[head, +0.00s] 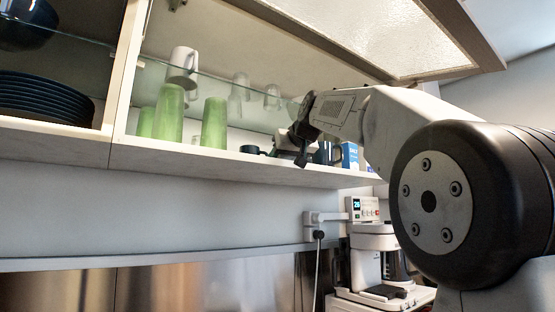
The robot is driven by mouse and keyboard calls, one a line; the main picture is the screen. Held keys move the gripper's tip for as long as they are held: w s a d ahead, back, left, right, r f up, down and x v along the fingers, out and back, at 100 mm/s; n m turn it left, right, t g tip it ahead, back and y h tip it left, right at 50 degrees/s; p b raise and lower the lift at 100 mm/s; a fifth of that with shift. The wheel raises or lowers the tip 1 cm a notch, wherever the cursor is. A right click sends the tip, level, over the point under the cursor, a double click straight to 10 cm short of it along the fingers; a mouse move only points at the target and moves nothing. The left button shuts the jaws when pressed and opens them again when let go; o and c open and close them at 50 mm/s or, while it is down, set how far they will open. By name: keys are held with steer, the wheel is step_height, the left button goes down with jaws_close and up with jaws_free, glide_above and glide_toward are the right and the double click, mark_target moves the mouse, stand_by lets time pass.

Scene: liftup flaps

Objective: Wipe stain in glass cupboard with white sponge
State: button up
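The glass cupboard (225,164) has its frosted-glass flap (375,35) lifted open above it. My gripper (302,140) reaches in at the right part of the cupboard, just above the bottom board and close to the glass shelf. It is small and dark here, so whether its fingers are open or shut is unclear. A pale shape by the gripper, low at the board, is too small to identify as the white sponge. I cannot make out a stain. My arm hides part of the cupboard's right side.
Green glasses (214,122) stand at the left on the bottom board. A white mug (183,66) and clear glasses (272,97) stand on the glass shelf (215,80). A dark cup (252,149) and a blue-white box (350,155) are near my gripper. A coffee machine (375,255) stands below.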

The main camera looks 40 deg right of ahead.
steer(key=shift+d, duration=1.85)
steer(key=shift+a+f, duration=0.1)
steer(key=shift+a, duration=6.45)
steer(key=shift+r, duration=3.05)
step_height(320, 180, up, 3)
steer(key=shift+r, duration=0.1)
steer(key=shift+s, duration=0.15)
